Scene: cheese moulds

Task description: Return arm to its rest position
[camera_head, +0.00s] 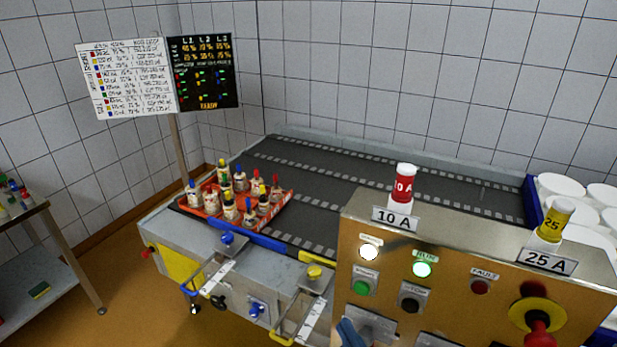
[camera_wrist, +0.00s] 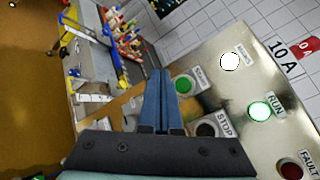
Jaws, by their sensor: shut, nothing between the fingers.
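My gripper (camera_wrist: 158,100) shows in the wrist view with its two blue fingers together, empty. It is in front of the metal control panel, near the green start button (camera_wrist: 184,85) and the black stop button (camera_wrist: 206,129). In the head view only a blue part of my gripper (camera_head: 349,334) shows at the bottom edge, below the panel's buttons. The steel control panel (camera_head: 450,250) has a lit white lamp (camera_head: 369,251) and a lit green run lamp (camera_head: 422,269). The red fault lamp (camera_head: 480,286) looks dark.
A red 10 A fuse (camera_head: 404,184) and a yellow 25 A fuse (camera_head: 555,222) stand on the panel. White moulds (camera_head: 562,186) are at right. A side table (camera_head: 45,265) stands at left.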

